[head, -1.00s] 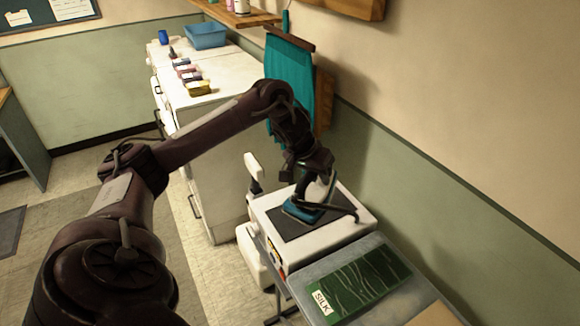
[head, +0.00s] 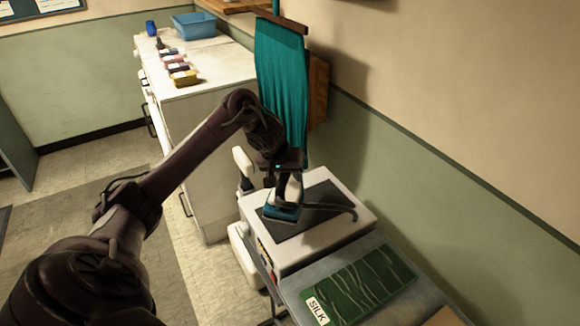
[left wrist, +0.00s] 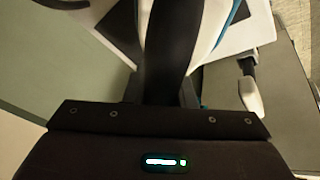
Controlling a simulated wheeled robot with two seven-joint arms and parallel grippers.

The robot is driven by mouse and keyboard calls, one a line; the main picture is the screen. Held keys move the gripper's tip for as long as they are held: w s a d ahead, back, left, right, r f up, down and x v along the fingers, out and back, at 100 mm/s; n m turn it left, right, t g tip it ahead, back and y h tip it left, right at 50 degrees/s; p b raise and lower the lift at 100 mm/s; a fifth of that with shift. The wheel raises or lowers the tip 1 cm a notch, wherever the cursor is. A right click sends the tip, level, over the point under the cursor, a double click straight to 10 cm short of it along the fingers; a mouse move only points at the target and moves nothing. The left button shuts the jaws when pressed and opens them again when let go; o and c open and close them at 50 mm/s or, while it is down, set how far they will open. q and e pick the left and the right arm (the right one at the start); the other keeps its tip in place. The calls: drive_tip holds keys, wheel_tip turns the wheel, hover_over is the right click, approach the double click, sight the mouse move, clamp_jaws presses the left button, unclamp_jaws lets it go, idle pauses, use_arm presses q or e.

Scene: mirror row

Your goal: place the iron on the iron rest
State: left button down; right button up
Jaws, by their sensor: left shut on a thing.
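The iron (head: 284,210) has a teal lower part, a white body and a dark handle. It is over the left part of the dark plate on top of a white box-like unit (head: 315,248), which looks like the iron rest. I cannot tell whether the iron touches the plate. My left gripper (head: 287,172) is shut on the iron's handle from above. In the left wrist view, the dark handle (left wrist: 168,45) runs up from my gripper, with white body parts on either side. A dark cord or arm extends right from the iron. My right gripper is out of view.
A grey table bears a green board (head: 362,284) labelled SILK at the front right. A teal cloth (head: 282,85) hangs on the wall behind my gripper. A white cabinet (head: 205,120) with several small items and a blue bin (head: 195,25) stands behind left.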

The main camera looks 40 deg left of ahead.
sight(287, 192)
use_arm(q)
wheel_tip(287, 192, down, 3)
drive_tip(key=shift+f+b, duration=0.1)
drive_tip(key=shift+b, duration=0.2)
drive_tip(key=shift+f, duration=0.2)
drive_tip(key=shift+w+f, duration=0.1)
drive_tip(key=shift+f, duration=2.3)
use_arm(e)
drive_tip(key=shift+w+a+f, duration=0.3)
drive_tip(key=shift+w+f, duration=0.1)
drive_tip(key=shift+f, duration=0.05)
use_arm(q)
drive_tip(key=c, duration=1.6)
unclamp_jaws()
drive_tip(key=shift+f, duration=0.25)
drive_tip(key=shift+c, duration=0.2)
drive_tip(key=o, duration=0.4)
drive_tip(key=shift+s+d, duration=0.1)
drive_tip(key=shift+s, duration=0.1)
drive_tip(key=shift+o, duration=0.2)
drive_tip(key=shift+r, duration=0.1)
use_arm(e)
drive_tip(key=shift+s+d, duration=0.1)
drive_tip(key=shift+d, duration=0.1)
